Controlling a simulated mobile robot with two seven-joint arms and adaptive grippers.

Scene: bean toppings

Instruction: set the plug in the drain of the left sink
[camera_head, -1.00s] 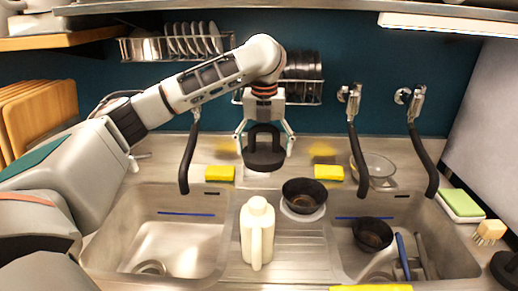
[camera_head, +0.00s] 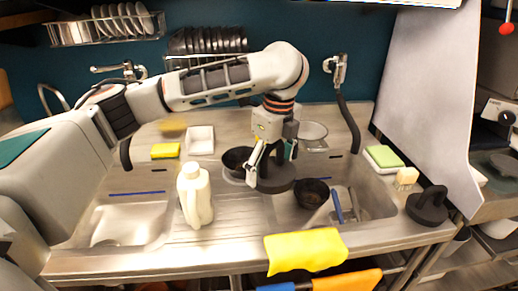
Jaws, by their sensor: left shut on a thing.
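My left gripper (camera_head: 272,163) is shut on a black plug (camera_head: 275,184) with a thick loop handle. It holds the plug near the left edge of the right sink, in front of a black bowl (camera_head: 236,158). The left sink (camera_head: 158,232) is at the left of the counter and looks empty. Its drain (camera_head: 106,243) shows only faintly at the bottom, partly washed out by glare. A second black plug (camera_head: 428,207) with a handle stands on the counter at the far right. My right gripper is not in view.
A cream jug (camera_head: 194,196) stands on the drainboard between the sinks. The right sink (camera_head: 375,199) holds a black bowl (camera_head: 311,193) and utensils. An empty white tray (camera_head: 200,140) sits behind the jug. A yellow cloth (camera_head: 305,250) hangs over the front edge.

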